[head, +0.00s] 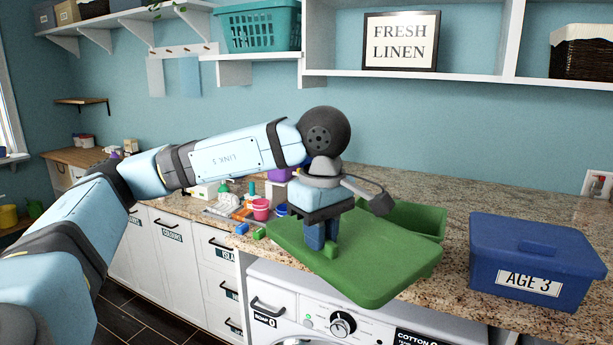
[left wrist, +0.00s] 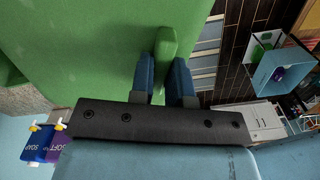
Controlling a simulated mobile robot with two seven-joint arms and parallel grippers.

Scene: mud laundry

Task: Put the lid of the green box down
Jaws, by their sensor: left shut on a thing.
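The green lid (head: 388,270) is a flat green slab, held roughly level in front of the counter edge and above the washing machine. My left gripper (head: 321,245) points down on it and is shut on its raised handle. In the left wrist view the two blue fingers (left wrist: 168,85) close on the lid's green handle (left wrist: 166,50), and the lid (left wrist: 90,50) fills much of the picture. The open green box (head: 415,217) stands on the counter behind the lid, which partly hides it. My right gripper is not in view.
A blue lidded box (head: 535,258) labelled AGE 3 stands right on the granite counter (head: 460,190). Small bottles and a pink cup (head: 261,209) crowd the counter at the left. The washing machine (head: 350,315) is below. The counter behind the boxes looks clear.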

